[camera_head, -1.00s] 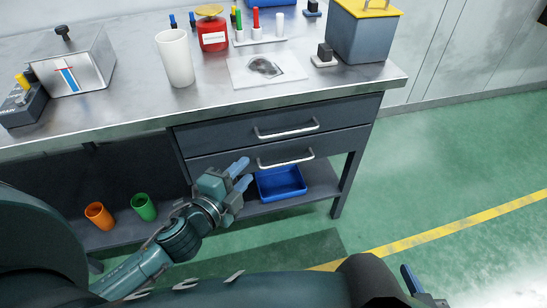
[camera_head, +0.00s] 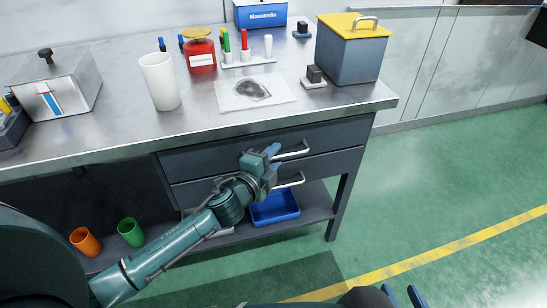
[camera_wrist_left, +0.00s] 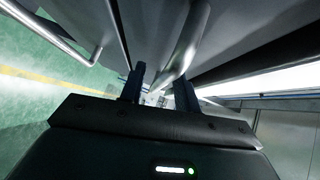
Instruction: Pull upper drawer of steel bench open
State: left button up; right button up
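The steel bench (camera_head: 215,122) has an upper drawer (camera_head: 340,135) and a lower drawer (camera_head: 335,167) on its right side. Both look closed. The upper drawer's bar handle (camera_head: 297,151) is partly hidden by my left gripper (camera_head: 274,160), which is at the handle's left part. In the left wrist view, the gripper's two fingers (camera_wrist_left: 160,92) are apart. The upper handle (camera_wrist_left: 188,42) runs down to the gap between them; contact cannot be told. The lower handle (camera_wrist_left: 97,45) shows at left there. My right gripper (camera_head: 403,296) shows two separated blue fingertips at the bottom edge.
On the bench top stand a white cup (camera_head: 160,82), a red jar (camera_head: 200,55), a yellow-lidded box (camera_head: 350,55) and a metal box (camera_head: 60,85). A blue tray (camera_head: 274,208), an orange cup (camera_head: 85,242) and a green cup (camera_head: 131,233) sit on the lower shelf. The floor at right is clear.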

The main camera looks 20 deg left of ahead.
pick_arm(q)
jog(key=shift+w, duration=0.15)
grip_shut()
dwell(0.6)
